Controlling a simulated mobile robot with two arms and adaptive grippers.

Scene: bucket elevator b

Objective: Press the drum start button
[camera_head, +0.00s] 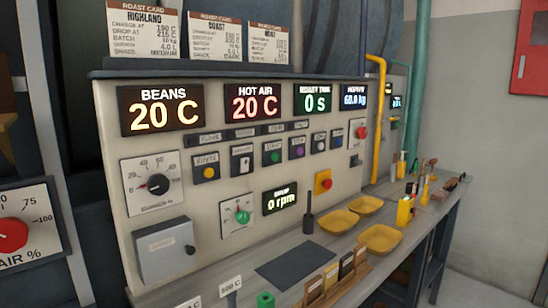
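A grey control panel (115,168) stands along a workbench. A small display reading 0 rpm (280,199) sits low in its middle; the word above the number is too small to read surely. Left of it is a white plate (231,205) with a round green button (242,216). Neither gripper shows.
A dial with a black knob (157,184) and a grey box (166,250) are at the panel's left. A red button on yellow (324,182) sits at right. Yellow trays (380,239) and a dark mat (295,264) lie on the bench. A yellow pipe (377,120) rises beyond.

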